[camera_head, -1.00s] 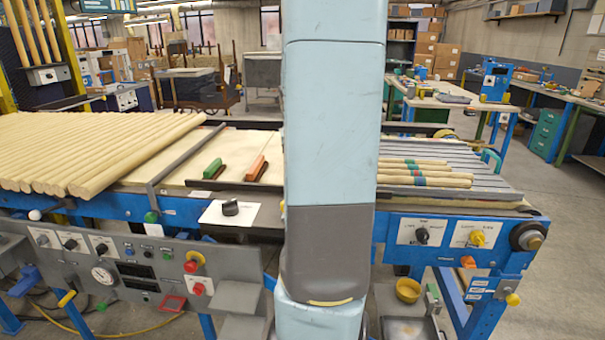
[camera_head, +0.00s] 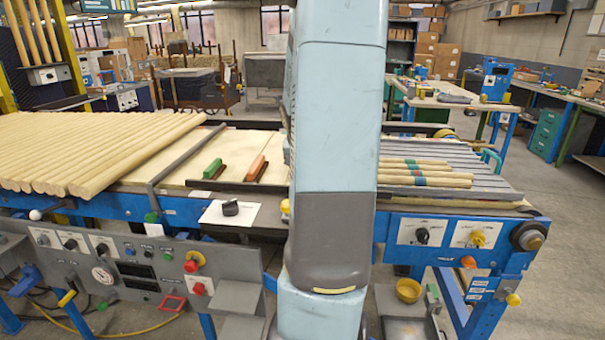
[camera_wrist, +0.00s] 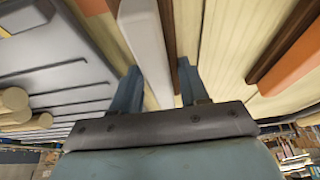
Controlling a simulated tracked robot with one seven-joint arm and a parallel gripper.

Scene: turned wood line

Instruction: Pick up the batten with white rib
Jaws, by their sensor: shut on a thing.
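The batten with white rib (camera_wrist: 146,42) shows in the wrist view as a pale rib along a dark brown strip. It lies between the two fingers of my gripper (camera_wrist: 162,85), which is shut on it. I cannot tell whether the batten is clear of the surface below. In the head view my arm hides both the gripper and this batten. An orange-ribbed batten (camera_head: 256,168) and a green-ribbed batten (camera_head: 213,169) lie on the table to the left of my arm. An orange-ribbed batten (camera_wrist: 292,62) also shows at the right of the wrist view.
Many pale round rods (camera_head: 90,150) cover the table's left part. Shorter rods with coloured bands (camera_head: 425,174) lie on the grey slatted surface (camera_head: 490,180) at right. A dark rail (camera_head: 180,160) crosses the table beside the rods. Control panels line the front edge.

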